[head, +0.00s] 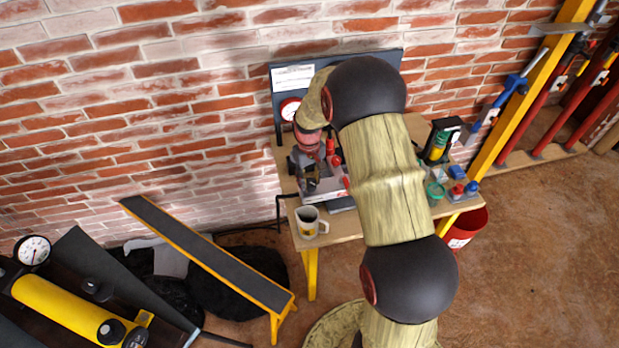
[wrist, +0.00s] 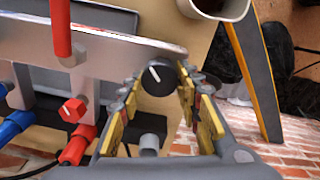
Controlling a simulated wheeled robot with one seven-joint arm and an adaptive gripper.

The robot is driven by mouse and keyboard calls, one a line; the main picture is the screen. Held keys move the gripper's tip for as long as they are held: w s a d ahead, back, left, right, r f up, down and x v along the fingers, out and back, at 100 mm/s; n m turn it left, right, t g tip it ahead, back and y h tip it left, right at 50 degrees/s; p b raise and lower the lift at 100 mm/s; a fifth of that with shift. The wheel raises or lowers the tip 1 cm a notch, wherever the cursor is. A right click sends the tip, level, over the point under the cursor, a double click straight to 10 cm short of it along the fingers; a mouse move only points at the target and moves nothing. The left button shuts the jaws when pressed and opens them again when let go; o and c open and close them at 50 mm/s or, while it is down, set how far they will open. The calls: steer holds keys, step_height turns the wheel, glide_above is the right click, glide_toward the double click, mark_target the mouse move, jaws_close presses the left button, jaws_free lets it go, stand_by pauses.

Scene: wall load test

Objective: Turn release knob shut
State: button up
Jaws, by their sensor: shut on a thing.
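The release knob (wrist: 158,77) is a round black knob with a white pointer line, at the end of a pale metal manifold (wrist: 110,52) in the wrist view. The line slants from upper left to lower right. My gripper (wrist: 160,88) has one yellow-padded finger on each side of the knob and is shut on it. In the head view my gripper (head: 312,172) is over the manifold on the workbench (head: 345,222). The knob cannot be made out there.
A red lever (wrist: 61,28) rises from the manifold, with a small red knob (wrist: 73,110) and red and blue fittings nearby. A mug (head: 309,221) stands at the bench's front left corner. A gauge (head: 289,109) is behind. A black-topped ramp (head: 205,250) is at left.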

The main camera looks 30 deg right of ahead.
mark_target(310, 182)
steer(key=m+p, duration=0.1)
steer(key=m, duration=0.3)
steer(key=shift+m+p, duration=0.3)
steer(key=shift+p, duration=0.05)
steer(key=shift+d+m+p, duration=0.1)
steer(key=shift+m+p, duration=0.4)
steer(key=shift+m, duration=1.3)
steer(key=o, duration=1.1)
steer(key=shift+o, duration=0.2)
step_height(310, 182, up, 12)
